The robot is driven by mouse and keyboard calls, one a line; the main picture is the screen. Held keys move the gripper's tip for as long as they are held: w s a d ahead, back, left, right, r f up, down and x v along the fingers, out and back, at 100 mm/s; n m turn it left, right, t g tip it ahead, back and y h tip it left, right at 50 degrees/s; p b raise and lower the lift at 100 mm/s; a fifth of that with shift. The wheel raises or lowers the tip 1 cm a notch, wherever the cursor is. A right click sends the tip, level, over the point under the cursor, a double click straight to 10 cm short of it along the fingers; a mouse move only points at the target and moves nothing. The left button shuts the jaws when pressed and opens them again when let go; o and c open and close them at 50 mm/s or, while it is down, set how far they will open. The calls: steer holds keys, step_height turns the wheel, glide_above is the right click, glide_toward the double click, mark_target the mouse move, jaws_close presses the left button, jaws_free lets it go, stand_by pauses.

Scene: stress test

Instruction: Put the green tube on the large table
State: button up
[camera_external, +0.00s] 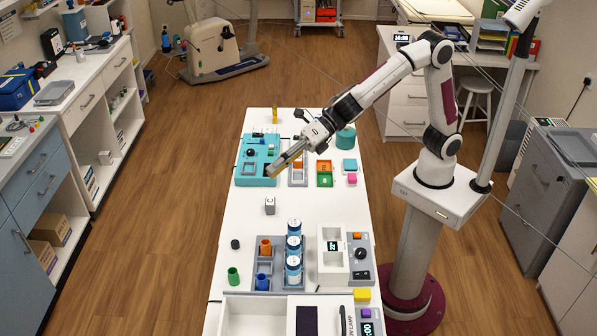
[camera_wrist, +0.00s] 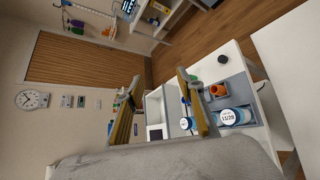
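The green tube (camera_external: 233,276) stands upright on the white large table (camera_external: 225,220), near its left edge, to the left of the grey rack. My gripper (camera_external: 270,172) is at the far part of the table, over or beside the teal box, well away from the tube. In the wrist view my gripper's two fingers (camera_wrist: 160,75) are spread apart with nothing held between them.
A grey rack (camera_external: 278,248) holds orange and blue tubes beside white-and-blue bottles (camera_external: 293,246). A black cap (camera_external: 235,244) and a small grey cube (camera_external: 270,205) stand on the table. The teal box (camera_external: 243,178) lies near my gripper.

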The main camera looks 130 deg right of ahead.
steer(key=s+a+r+m+g+h, duration=0.1)
steer(key=s+a+r+m+g, duration=0.15)
steer(key=s+m, duration=0.6)
steer(key=s+a+f+m+g+y, duration=0.1)
steer(key=s+a+f+m, duration=0.2)
steer(key=s, duration=0.8)
steer(key=s+a+f+m+g+y, duration=0.1)
steer(key=s+a+m, duration=0.5)
steer(key=s, duration=0.6)
steer(key=s+a+f+m+g+y, duration=0.1)
steer(key=s+a+f+m, duration=0.4)
steer(key=s, duration=0.6)
steer(key=shift+s+a+f+g, duration=0.15)
steer(key=shift+s+a+g, duration=0.2)
steer(key=shift+a+g, duration=0.45)
steer(key=shift+o, duration=0.3)
steer(key=shift+w+m, duration=0.1)
steer(key=shift+m, duration=0.15)
